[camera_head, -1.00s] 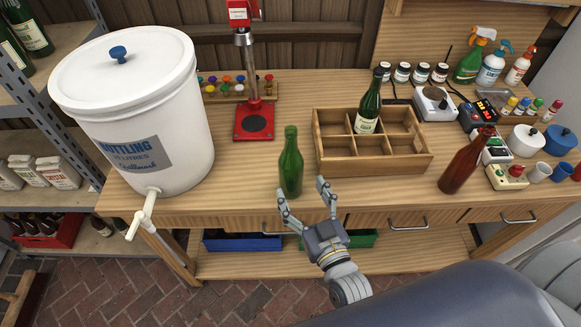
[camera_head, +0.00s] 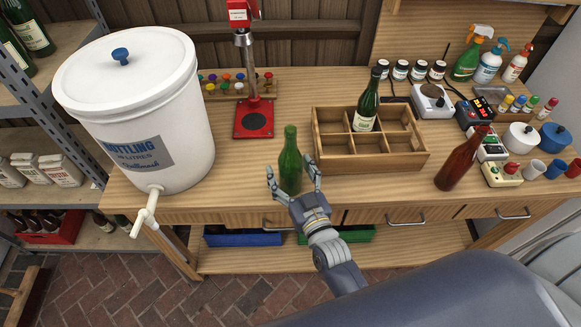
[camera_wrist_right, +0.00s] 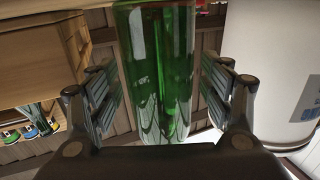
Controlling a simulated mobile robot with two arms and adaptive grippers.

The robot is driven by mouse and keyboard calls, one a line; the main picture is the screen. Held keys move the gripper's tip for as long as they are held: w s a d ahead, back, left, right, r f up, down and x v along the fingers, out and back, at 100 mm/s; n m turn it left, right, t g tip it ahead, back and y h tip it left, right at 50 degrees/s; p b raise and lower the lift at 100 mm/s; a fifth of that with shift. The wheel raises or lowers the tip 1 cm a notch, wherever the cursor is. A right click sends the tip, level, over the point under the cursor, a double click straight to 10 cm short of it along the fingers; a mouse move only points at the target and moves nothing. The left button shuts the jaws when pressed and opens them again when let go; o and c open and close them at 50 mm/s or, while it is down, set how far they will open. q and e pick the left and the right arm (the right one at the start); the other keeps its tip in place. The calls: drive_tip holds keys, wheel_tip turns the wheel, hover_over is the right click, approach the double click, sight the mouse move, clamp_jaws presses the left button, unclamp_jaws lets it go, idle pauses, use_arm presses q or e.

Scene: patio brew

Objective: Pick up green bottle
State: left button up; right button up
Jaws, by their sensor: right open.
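A plain green bottle (camera_head: 290,160) stands upright on the wooden bench, left of the bottle crate. My right gripper (camera_head: 292,178) is open, with one finger on each side of the bottle's lower body. In the right wrist view the green bottle (camera_wrist_right: 157,70) fills the middle between the two open fingers (camera_wrist_right: 160,100), with a gap visible on each side. A second green bottle (camera_head: 366,108), with a pale label, stands in a compartment of the crate. My left gripper is not in view.
The divided wooden crate (camera_head: 372,162) stands just right of the bottle. A brown bottle (camera_head: 461,160) stands farther right. A big white bucket (camera_head: 150,110) with a tap is at left. A red capper (camera_head: 254,118) stands behind. The bench front edge is close.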

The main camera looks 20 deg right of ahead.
drive_tip(key=c, duration=1.3)
drive_tip(key=shift+r, duration=0.15)
